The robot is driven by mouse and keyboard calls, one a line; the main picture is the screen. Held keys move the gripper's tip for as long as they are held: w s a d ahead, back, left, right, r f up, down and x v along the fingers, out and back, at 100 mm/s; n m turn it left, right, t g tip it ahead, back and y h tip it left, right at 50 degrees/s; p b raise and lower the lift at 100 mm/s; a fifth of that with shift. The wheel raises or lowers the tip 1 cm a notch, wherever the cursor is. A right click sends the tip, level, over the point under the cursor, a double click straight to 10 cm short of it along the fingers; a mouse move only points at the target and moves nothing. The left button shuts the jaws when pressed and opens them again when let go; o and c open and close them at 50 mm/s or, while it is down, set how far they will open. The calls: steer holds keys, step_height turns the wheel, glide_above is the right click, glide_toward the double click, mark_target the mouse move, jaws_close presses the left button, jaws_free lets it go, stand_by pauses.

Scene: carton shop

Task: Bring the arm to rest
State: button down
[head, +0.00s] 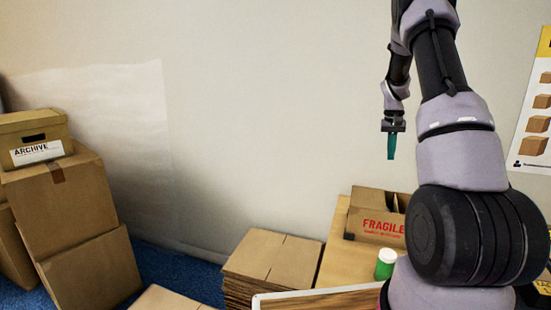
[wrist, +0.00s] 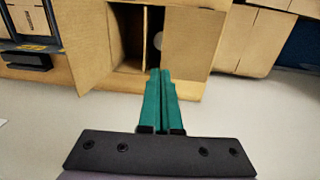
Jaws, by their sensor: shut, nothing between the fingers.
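My arm is raised at the right of the head view. My gripper (head: 391,147) hangs from its end, pointing down, with green fingers. In the wrist view the fingers of my gripper (wrist: 160,75) lie side by side, shut and empty. Below it in the head view stands an open divided carton marked FRAGILE (head: 380,218). The same carton (wrist: 88,58) shows beyond the fingertips in the wrist view, with something pale and round inside it. My gripper is apart from the carton.
A green cylinder with a white top (head: 385,264) stands in front of the carton. Flat cardboard stacks (head: 270,258) lie left of it. Closed boxes (head: 62,200) and an ARCHIVE box (head: 34,137) are piled at the far left. A poster (head: 535,110) hangs right. The wall between is bare.

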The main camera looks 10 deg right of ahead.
steer(key=s+a+r+t+y, duration=0.1)
steer(key=s+a+r+t, duration=0.1)
steer(key=s+a+r, duration=0.65)
steer(key=s+a+r+t, duration=0.25)
steer(key=a+r, duration=0.35)
steer(key=r, duration=0.5)
steer(key=s+a+r+t, duration=0.1)
steer(key=s+a, duration=0.3)
steer(key=s, duration=0.3)
steer(key=s+a+r+t+y, duration=0.1)
steer(key=s+a, duration=0.3)
steer(key=s, duration=0.3)
steer(key=s+a+r+n+t, duration=0.1)
steer(key=s+a, duration=0.3)
steer(key=s, duration=0.4)
steer(key=shift+a+r+y, duration=0.15)
steer(key=shift+r+y, duration=0.25)
steer(key=shift+r, duration=0.05)
